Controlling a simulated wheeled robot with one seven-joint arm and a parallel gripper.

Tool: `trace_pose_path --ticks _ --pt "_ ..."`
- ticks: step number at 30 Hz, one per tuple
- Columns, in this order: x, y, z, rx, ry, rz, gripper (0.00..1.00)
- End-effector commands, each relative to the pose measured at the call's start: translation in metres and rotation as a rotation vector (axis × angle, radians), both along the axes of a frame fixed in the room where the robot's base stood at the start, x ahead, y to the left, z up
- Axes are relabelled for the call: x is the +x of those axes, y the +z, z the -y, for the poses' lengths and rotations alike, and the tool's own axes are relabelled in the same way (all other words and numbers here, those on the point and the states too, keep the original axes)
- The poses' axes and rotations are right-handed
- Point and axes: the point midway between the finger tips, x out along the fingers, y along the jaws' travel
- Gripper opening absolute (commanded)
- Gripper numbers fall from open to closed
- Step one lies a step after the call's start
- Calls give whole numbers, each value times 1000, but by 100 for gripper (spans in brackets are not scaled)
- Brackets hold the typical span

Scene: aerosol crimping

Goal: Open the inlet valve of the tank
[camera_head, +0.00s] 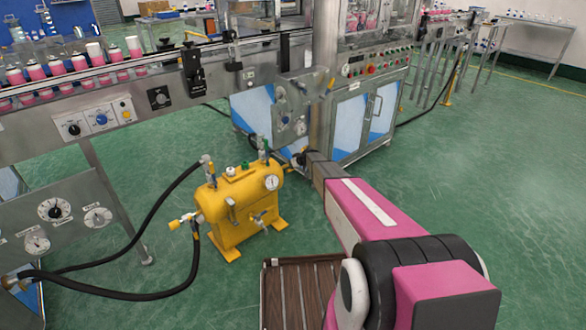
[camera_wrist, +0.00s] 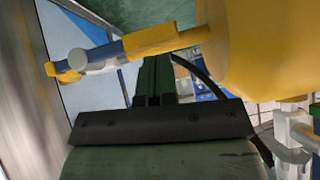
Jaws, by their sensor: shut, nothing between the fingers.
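The yellow tank (camera_head: 235,208) stands on two feet on the green floor, with a round gauge, a front valve (camera_head: 259,219) and upright fittings on top. A side fitting (camera_head: 183,222) with a yellow end sticks out at its left. In the wrist view the tank (camera_wrist: 265,50) fills the upper right. A fitting with a blue band, grey body and yellow end (camera_wrist: 90,58) points left from it. I cannot tell which valve is the inlet. My gripper (camera_wrist: 157,65) is shut and empty, its dark fingers just below this fitting. In the head view my arm reaches the tank's right side.
Black hoses (camera_head: 140,292) run from the tank's left to a steel panel (camera_head: 60,222). A conveyor (camera_head: 150,100) with pink bottles stands behind, beside a machine cabinet (camera_head: 362,118). A brown slatted platform (camera_head: 300,290) lies in front. Floor at right is clear.

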Motion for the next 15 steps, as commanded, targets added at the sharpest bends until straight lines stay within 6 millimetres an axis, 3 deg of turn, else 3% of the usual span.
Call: trace_pose_path --ticks 5,15 --pt "1 29 -6 -1 0 3 0" --pt "-41 79 23 -1 -2 3 0"
